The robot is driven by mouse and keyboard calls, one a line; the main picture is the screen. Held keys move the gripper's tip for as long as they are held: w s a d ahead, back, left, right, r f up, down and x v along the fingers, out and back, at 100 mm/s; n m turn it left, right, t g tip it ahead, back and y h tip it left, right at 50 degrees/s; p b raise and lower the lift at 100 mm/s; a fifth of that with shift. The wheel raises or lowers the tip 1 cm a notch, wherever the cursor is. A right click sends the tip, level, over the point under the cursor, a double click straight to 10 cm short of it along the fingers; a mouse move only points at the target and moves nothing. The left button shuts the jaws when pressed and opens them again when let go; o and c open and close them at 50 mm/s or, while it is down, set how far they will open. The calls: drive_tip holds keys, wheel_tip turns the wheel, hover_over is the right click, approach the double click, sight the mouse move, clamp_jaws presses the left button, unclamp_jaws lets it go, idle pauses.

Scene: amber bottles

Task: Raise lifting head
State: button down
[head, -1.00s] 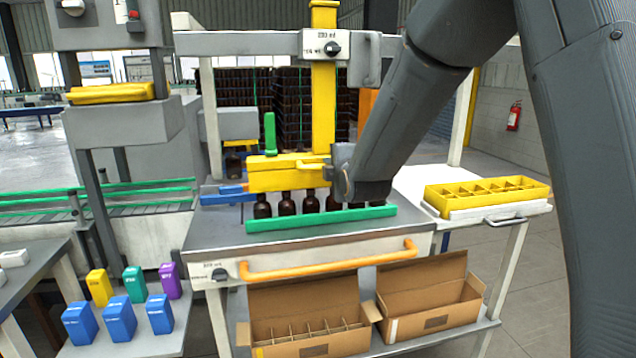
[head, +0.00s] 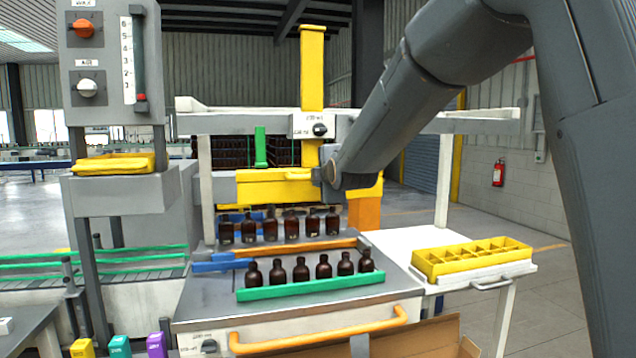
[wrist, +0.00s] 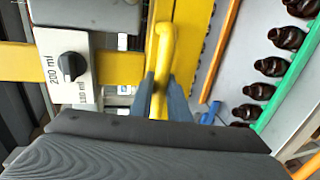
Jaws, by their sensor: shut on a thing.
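The lifting head (head: 270,188) is a yellow block on a yellow upright post (head: 312,80), raised above the bench. My gripper (head: 322,176) is shut on its yellow handle. In the wrist view, the fingers (wrist: 165,100) close around the yellow handle bar (wrist: 163,45). A front row of amber bottles (head: 300,272) stands behind a green rail (head: 310,287), clear of the head. A second row of amber bottles (head: 270,228) shows just under the head; I cannot tell whether they hang or stand.
A dial box (head: 317,125) is fixed on the post's crossbeam. A yellow divided tray (head: 470,262) sits on the right side table. An orange bar handle (head: 320,331) runs along the bench front. A control panel (head: 103,60) stands at left.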

drive_tip(key=shift+r, duration=0.4)
drive_tip(key=c, duration=1.9)
unclamp_jaws()
drive_tip(key=shift+o, duration=1.1)
drive_tip(key=shift+f, duration=0.1)
drive_tip(key=shift+s, duration=0.1)
drive_tip(key=b+v, duration=0.3)
drive_tip(key=v, duration=0.4)
drive_tip(key=shift+s, duration=0.35)
drive_tip(key=shift+d, duration=0.1)
